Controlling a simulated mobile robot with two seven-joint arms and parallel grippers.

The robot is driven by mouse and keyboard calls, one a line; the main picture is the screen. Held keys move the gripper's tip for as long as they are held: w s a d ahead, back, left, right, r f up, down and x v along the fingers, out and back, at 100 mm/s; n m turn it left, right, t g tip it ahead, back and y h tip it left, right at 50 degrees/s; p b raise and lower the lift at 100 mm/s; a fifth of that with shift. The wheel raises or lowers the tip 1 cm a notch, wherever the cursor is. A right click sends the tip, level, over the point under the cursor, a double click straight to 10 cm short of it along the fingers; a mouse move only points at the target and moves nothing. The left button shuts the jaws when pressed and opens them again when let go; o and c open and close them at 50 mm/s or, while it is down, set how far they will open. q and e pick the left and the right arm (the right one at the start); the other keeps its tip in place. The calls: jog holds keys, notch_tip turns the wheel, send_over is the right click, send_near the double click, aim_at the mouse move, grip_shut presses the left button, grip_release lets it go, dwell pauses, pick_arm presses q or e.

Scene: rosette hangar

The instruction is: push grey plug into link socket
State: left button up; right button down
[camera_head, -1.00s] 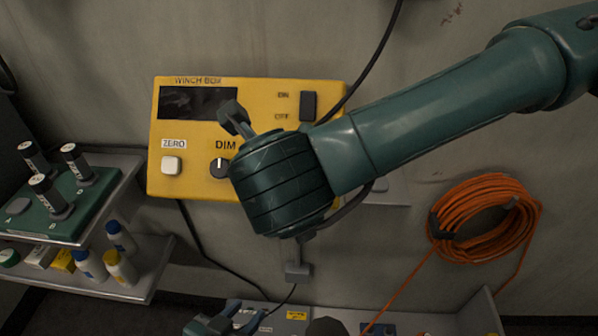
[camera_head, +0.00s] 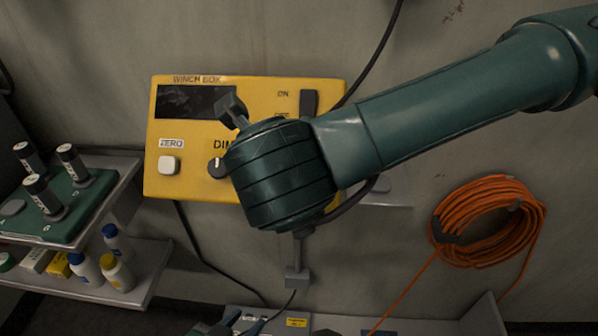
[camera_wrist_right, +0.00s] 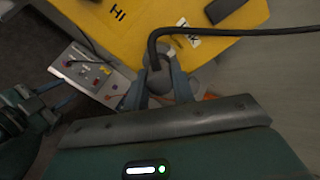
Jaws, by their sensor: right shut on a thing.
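My right gripper (camera_wrist_right: 160,88) is shut on the grey plug (camera_wrist_right: 159,78), from which a thick black cable bends up and right. In the wrist view they are over the lower edge of the yellow winch box (camera_wrist_right: 130,25). In the head view my right wrist covers part of the winch box (camera_head: 250,95) and hides the plug and that gripper's fingers. I cannot make out the link socket. My left gripper (camera_head: 243,324) is at the bottom edge of the head view, partly cut off, its fingers apart and apparently empty. It also shows in the wrist view (camera_wrist_right: 62,93).
A small shelf at left holds a green tray (camera_head: 75,195) with black cylinders; several bottles (camera_head: 115,273) stand below. An orange cable coil (camera_head: 487,222) hangs at right. A grey block (camera_head: 297,279) is below my right wrist. A panel (camera_head: 350,323) lies at the bottom.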

dwell(0.4)
jog(key=shift+b, duration=0.9)
jog(key=shift+b, duration=0.7)
dwell(0.4)
jog(key=shift+f+b, duration=0.1)
jog(key=shift+b, duration=0.25)
jog(key=shift+w+f+b, duration=0.15)
jog(key=shift+w+b, duration=0.05)
jog(key=shift+b, duration=0.55)
jog(key=shift+b, duration=0.4)
dwell(0.6)
